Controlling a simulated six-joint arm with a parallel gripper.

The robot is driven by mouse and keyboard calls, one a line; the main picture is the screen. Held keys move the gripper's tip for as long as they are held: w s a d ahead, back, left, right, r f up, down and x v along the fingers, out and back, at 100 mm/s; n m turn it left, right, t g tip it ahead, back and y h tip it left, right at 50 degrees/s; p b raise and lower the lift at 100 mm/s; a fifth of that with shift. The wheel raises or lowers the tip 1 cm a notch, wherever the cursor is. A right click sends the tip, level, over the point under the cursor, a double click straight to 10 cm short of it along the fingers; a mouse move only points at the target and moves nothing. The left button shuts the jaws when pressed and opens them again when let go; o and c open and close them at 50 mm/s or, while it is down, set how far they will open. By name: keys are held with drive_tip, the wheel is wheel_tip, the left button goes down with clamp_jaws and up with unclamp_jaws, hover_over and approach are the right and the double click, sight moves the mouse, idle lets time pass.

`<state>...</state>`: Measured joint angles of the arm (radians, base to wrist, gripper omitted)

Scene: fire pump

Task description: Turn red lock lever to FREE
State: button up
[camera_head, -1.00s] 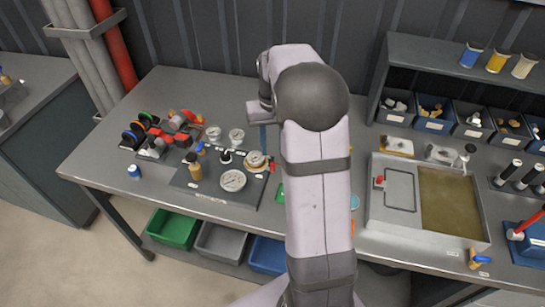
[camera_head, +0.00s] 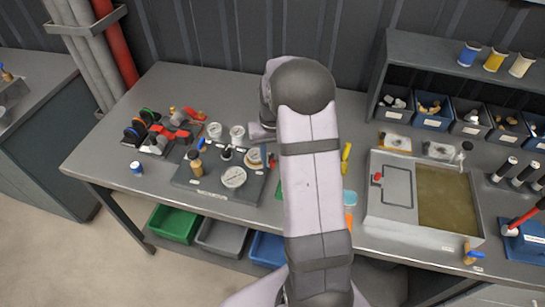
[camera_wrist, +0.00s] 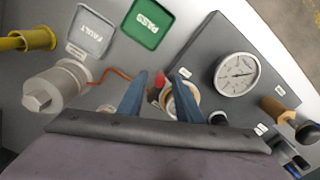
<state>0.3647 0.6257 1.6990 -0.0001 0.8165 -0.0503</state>
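The red lock lever (camera_wrist: 159,82) is a small red piece at the edge of the dark pump panel (camera_wrist: 212,45), beside a round brass-rimmed fitting (camera_wrist: 172,98). In the head view the lever (camera_head: 272,161) shows at the panel's right edge. My gripper (camera_wrist: 160,76) has two blue fingers, spread apart, with the lever between their tips in the wrist view. I cannot tell whether either finger touches it. The lever's labels are too small to read, and the fingers hide part of the fitting.
A pressure gauge (camera_wrist: 237,74) and a brass-handled valve (camera_wrist: 283,112) stand on the panel. Green PASS (camera_wrist: 147,22) and grey FAULT (camera_wrist: 90,32) plates lie beside it. A metal cylinder (camera_wrist: 58,86) with an orange wire and a yellow part (camera_wrist: 28,40) lie nearby.

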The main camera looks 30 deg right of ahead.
drive_tip(key=shift+c, duration=0.6)
clamp_jaws()
drive_tip(key=shift+d+n, duration=0.1)
drive_tip(key=shift+n, duration=0.2)
drive_tip(key=shift+w+d+n, duration=0.35)
drive_tip(key=shift+d+n, duration=0.05)
drive_tip(key=shift+n, duration=0.4)
drive_tip(key=n, duration=0.1)
drive_tip(key=w+d+n, duration=0.1)
drive_tip(key=n, duration=0.1)
drive_tip(key=shift+w+d+n, duration=0.2)
drive_tip(key=shift+w+n, duration=0.05)
drive_tip(key=shift+n, duration=0.05)
drive_tip(key=n, duration=0.1)
drive_tip(key=w+n, duration=0.1)
drive_tip(key=shift+w+d+n, duration=0.15)
drive_tip(key=shift+d+n, duration=0.15)
drive_tip(key=shift+w+d+r+n+p, duration=0.15)
drive_tip(key=shift+w+n, duration=0.35)
drive_tip(key=shift+n, duration=0.4)
drive_tip(key=shift+w+d+f+n+p, duration=0.15)
drive_tip(key=shift+w+n, duration=0.35)
drive_tip(key=shift+n, duration=0.4)
drive_tip(key=shift+a+r, duration=0.1)
